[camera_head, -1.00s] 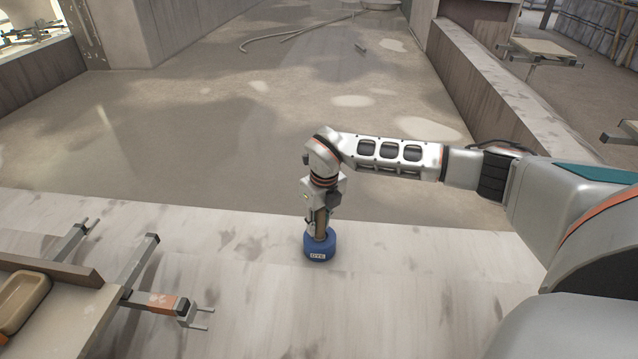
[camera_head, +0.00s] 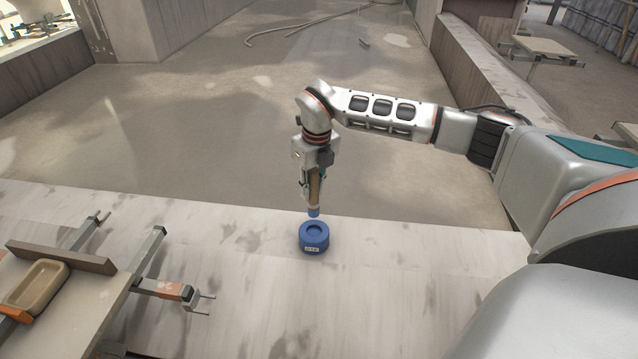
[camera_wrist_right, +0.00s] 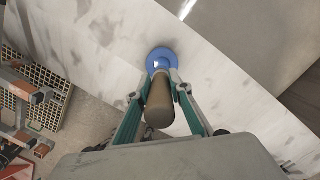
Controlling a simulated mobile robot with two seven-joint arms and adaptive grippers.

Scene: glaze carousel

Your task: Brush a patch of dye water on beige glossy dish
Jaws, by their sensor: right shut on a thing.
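My right gripper (camera_head: 313,182) is shut on a brown-handled brush (camera_head: 315,197), held nearly upright. The brush's blue lower end is just above the blue dye pot (camera_head: 313,246), apart from it. The pot has a white label and a round opening on top. In the right wrist view the brush handle (camera_wrist_right: 158,103) is between the fingers (camera_wrist_right: 163,82), with blue beyond it. The beige glossy dish (camera_head: 36,284) is at the far left of the head view, well away from the brush. My left gripper is not in view.
The dish lies on a board (camera_head: 78,301) with a raised wooden edge (camera_head: 62,257). Metal clamp-like arms (camera_head: 172,289) stick out from the board towards the pot. The pale bench top (camera_head: 400,300) around the pot is otherwise clear.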

